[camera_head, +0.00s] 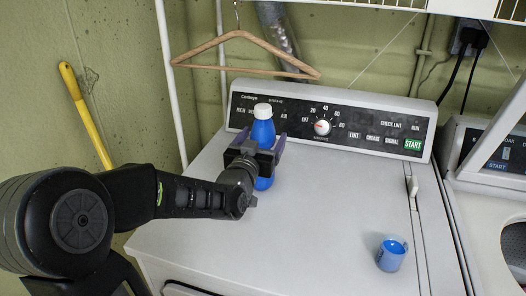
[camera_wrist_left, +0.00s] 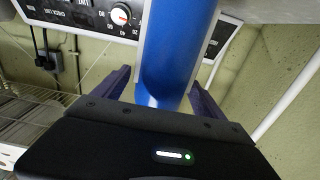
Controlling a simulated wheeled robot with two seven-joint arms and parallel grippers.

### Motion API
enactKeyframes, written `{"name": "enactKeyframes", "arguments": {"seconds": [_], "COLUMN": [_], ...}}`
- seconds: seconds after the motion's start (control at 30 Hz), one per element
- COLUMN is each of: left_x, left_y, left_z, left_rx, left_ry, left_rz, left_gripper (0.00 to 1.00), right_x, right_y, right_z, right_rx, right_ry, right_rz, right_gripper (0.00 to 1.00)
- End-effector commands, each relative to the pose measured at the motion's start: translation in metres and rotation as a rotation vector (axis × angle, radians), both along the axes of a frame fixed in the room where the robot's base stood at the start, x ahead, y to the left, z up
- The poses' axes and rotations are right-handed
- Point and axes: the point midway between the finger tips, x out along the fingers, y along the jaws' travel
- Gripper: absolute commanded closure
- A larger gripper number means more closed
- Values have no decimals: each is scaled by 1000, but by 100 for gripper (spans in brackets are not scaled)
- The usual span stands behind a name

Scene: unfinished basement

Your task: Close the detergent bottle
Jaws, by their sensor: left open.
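The blue detergent bottle (camera_head: 263,130) with a white top stands upright near the back of the white washer, close to the control panel. My left gripper (camera_head: 261,143) is at the bottle's middle, open, with one purple finger on each side of it. In the left wrist view the blue bottle (camera_wrist_left: 178,50) rises between the fingers of the left gripper (camera_wrist_left: 162,92); I cannot tell whether they touch it. A small blue cup-shaped cap (camera_head: 391,254) sits apart on the washer top at the front right. My right gripper is not in view.
The control panel (camera_head: 350,125) rises behind the bottle. A wooden hanger (camera_head: 245,38) hangs above it from a wire shelf. A second machine (camera_head: 490,160) stands at the right. The washer top between bottle and cap is clear.

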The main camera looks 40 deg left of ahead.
Motion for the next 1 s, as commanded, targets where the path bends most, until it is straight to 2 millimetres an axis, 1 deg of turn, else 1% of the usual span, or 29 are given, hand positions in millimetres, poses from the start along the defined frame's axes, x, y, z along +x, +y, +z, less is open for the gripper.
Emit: {"name": "enactKeyframes", "arguments": {"seconds": [0.03, 0.1, 0.23, 0.83, 1.0], "left_x": [7, 17, 27, 27, 27], "left_y": [2, 5, 9, 9, 9], "left_z": [1, 1, 0, 0, 0], "left_rx": [-1, 0, 0, 0, 0], "left_ry": [2, 1, 0, -1, 0], "left_rz": [0, 0, 0, 0, 0], "left_gripper": [19, 19, 19, 19, 32], "right_x": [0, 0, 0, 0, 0], "right_y": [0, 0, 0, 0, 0], "right_z": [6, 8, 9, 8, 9], "right_rx": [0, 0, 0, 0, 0], "right_ry": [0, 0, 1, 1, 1], "right_rz": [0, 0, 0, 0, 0], "right_gripper": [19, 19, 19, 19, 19]}}
